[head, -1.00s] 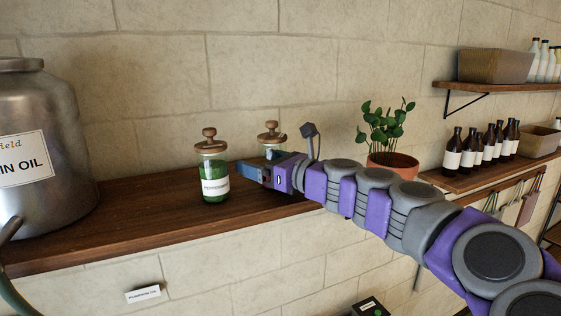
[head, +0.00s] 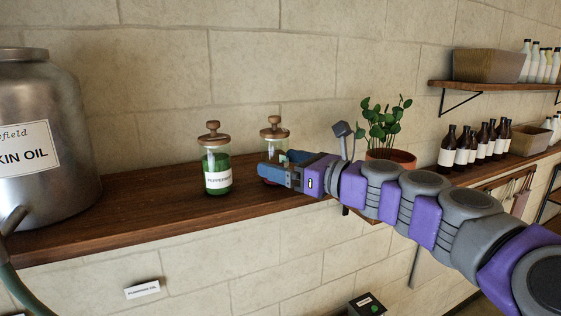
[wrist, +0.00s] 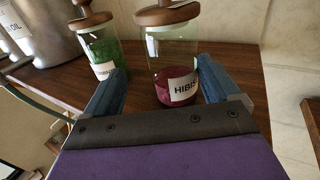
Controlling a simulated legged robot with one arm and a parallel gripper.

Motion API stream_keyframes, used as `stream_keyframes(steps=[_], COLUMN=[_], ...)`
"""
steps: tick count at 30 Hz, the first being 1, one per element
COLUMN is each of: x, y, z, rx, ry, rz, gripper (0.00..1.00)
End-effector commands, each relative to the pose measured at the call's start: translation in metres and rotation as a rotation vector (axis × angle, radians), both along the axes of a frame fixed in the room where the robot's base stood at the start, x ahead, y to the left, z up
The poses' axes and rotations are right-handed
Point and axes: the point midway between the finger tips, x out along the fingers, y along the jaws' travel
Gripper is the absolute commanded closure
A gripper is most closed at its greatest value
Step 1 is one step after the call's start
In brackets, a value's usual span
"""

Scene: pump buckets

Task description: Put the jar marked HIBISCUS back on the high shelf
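The HIBISCUS jar (wrist: 172,70), clear glass with dark red contents and a wooden lid, stands upright on the wooden shelf (head: 130,220). In the head view the jar (head: 275,138) is partly hidden by my gripper (head: 272,170). In the wrist view my gripper (wrist: 163,82) has its blue fingers spread on either side of the jar. A gap shows on the left of the jar; the right finger is close to the glass, and I cannot tell if it touches.
A green-filled jar (head: 216,172) stands just left of the HIBISCUS jar. A large metal can (head: 45,140) is at the far left. A potted plant (head: 385,130) is on the right. Brown bottles (head: 465,150) stand farther right. Bare shelf lies in front of the jars.

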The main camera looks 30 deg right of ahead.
Motion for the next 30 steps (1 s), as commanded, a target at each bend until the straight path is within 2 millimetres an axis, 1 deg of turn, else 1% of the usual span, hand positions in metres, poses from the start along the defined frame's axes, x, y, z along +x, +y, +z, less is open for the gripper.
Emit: stream_keyframes(steps=[1, 3, 7, 9, 13, 21, 23, 26, 30], x=[-0.007, -0.016, -0.029, -0.033, -0.037, -0.038, -0.039, -0.038, -0.038], y=[-0.012, -0.024, -0.041, -0.046, -0.044, -0.021, -0.019, -0.022, -0.035], z=[-0.001, -0.001, -0.002, -0.002, -0.002, 0.001, 0.001, 0.001, 0.0], rx=[0.003, 0.008, 0.013, 0.015, 0.013, 0.0, 0.0, 0.0, 0.008], ry=[-0.002, -0.002, -0.001, -0.001, 0.0, -0.001, -0.001, -0.001, -0.001], rz=[-0.009, -0.008, -0.011, -0.008, -0.006, -0.003, -0.003, -0.004, -0.006], gripper=[0.11, 0.11, 0.11, 0.11, 0.11, 0.11, 0.11, 0.11, 0.11])
